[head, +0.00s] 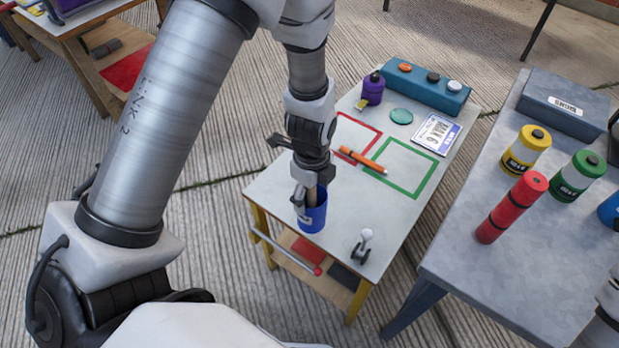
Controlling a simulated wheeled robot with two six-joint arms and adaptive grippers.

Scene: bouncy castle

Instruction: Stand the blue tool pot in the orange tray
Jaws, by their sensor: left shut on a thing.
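The blue tool pot (315,218) is upright at the left front part of the small grey-topped table (275,190). My left gripper (308,198) comes down from above and is shut on the pot at its rim. The gripper hides part of the pot's rim and inside. I cannot tell whether the pot's base touches the tabletop. I do not see an orange tray in this view.
On the small table are red and green outlined squares, an orange marker (362,160), a purple bottle (373,88), a teal button box (428,90), a label card (436,134) and a small joystick (363,245). A grey table (540,270) with several cylinders stands right.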

